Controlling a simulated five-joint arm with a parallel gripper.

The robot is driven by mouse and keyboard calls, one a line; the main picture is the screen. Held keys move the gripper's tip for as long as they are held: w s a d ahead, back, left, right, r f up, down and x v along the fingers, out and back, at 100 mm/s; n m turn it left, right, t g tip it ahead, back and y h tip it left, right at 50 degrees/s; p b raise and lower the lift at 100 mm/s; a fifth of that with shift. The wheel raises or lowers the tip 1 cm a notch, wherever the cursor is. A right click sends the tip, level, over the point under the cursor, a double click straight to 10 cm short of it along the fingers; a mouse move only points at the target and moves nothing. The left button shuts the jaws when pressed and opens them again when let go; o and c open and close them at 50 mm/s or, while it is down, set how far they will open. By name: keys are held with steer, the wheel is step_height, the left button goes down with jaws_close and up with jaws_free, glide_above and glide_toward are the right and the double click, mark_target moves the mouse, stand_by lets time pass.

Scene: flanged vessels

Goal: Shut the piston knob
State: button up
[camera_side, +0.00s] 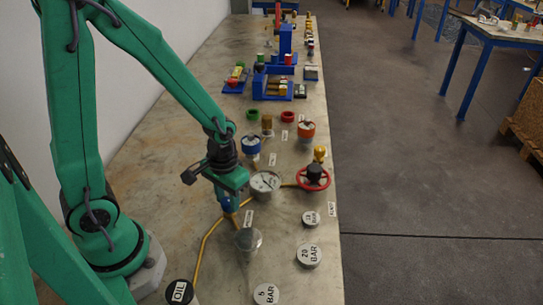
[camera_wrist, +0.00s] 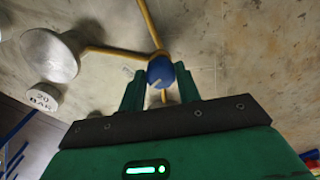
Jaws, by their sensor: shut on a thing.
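The blue knob (camera_wrist: 160,71), which I take to be the piston knob, sits on a yellow pipe junction. In the side view, the blue piece (camera_side: 226,201) shows just under my gripper (camera_side: 228,189). In the wrist view, my gripper (camera_wrist: 160,88) has its two green fingers on either side of the knob, shut on it. The gripper points down from above. The fingers hide part of the knob's sides, and its exact turn angle cannot be told.
A pressure gauge (camera_side: 265,183) stands close to the right of my gripper, with a red handwheel (camera_side: 313,176) beyond it. A clear round vessel (camera_side: 248,240) is in front. Blue fixtures (camera_side: 279,84) stand farther back.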

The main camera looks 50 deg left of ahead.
steer(key=shift+d+n, duration=0.1)
steer(key=shift+n, duration=0.5)
steer(key=o, duration=1)
steer(key=shift+c, duration=0.2)
steer(key=shift+r, duration=0.1)
steer(key=shift+w+r, duration=0.1)
steer(key=shift+r, duration=3.7)
steer(key=shift+r, duration=0.1)
